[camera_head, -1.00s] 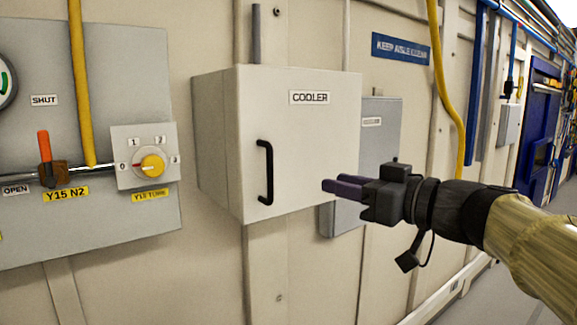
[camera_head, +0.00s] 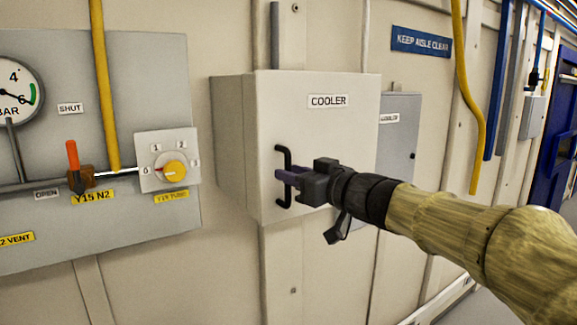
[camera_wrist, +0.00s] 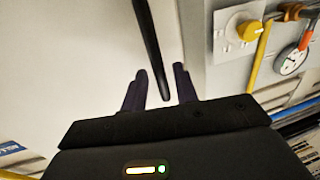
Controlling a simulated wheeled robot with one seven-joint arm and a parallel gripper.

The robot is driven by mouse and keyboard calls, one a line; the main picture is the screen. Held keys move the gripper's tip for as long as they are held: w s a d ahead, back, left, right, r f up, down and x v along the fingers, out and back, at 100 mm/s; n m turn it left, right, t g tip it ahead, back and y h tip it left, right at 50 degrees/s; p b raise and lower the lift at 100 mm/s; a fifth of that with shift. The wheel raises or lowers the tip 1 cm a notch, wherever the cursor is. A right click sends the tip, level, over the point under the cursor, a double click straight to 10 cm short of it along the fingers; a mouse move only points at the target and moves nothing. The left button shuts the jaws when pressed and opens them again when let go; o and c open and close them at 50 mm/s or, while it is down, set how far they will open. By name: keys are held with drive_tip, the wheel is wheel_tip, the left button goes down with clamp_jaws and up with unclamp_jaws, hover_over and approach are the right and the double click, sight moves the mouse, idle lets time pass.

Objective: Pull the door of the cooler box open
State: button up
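The cooler box (camera_head: 235,140) is a pale box on the wall with a "COOLER" label, and its front door (camera_head: 335,130) looks shut. A black bar handle (camera_head: 288,158) runs upright on the left part of the door. My gripper (camera_head: 282,176) is at the middle of the handle, its purple fingers overlapping it. In the wrist view the handle (camera_wrist: 149,45) passes between the two parted fingers (camera_wrist: 160,72), with gaps beside it. Contact is not visible. The fingers hide part of the handle in the head view.
Left of the cooler is a grey panel with a yellow rotary knob (camera_head: 174,171), an orange-handled valve (camera_head: 73,160) and a gauge (camera_head: 15,92). A grey box (camera_head: 400,125) sits close on the right. A yellow pipe (camera_head: 470,80) runs down the wall.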

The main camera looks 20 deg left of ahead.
drive_tip(key=shift+x, duration=1)
clamp_jaws()
drive_tip(key=shift+d, duration=0.1)
